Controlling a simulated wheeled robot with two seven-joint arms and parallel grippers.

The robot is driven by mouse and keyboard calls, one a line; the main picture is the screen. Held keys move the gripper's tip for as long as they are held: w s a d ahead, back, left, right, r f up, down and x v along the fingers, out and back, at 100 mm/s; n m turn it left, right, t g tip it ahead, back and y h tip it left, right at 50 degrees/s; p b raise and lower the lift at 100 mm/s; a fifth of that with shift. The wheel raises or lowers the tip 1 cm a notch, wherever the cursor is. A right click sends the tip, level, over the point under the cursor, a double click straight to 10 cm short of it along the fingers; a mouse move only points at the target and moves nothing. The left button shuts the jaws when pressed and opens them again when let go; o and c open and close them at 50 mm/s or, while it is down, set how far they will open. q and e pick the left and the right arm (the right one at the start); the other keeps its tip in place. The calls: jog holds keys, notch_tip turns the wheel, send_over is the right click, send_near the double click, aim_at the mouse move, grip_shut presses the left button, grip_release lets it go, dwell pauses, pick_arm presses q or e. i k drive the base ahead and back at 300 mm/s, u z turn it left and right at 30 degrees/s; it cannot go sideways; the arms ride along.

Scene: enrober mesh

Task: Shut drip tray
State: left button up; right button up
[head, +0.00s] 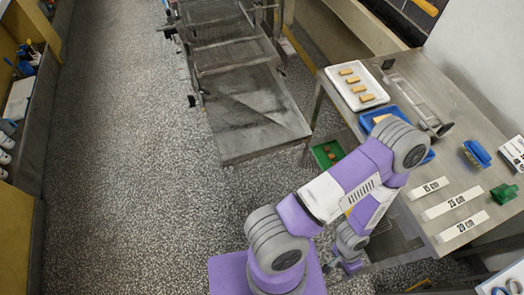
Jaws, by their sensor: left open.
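The drip tray appears to be the grey metal pan (250,130) at the upper middle, sticking out toward me from the lower end of the enrober frame (215,30). Its floor is streaked with dark stains, and its near edge faces me. My left arm bends over the right side of the view. My left gripper (342,266) hangs low at the bottom, well apart from the tray and nearer to me. It is open, small in view and partly hidden by my arm; I see nothing in it. My right gripper is not in view.
A steel table (463,185) on the right holds a white tray (357,86) of bars, a blue tray (370,119) and length labels. A green bin (327,153) is beneath it. Speckled floor (130,150) is clear left of the pan. Shelving lines the left edge.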

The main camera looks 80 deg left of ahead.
aim_at(251, 114)
jog(key=u, duration=2.7)
jog(key=k, duration=1.15)
jog(key=u, duration=0.9)
jog(key=i, duration=1.85)
jog(key=z, duration=0.95)
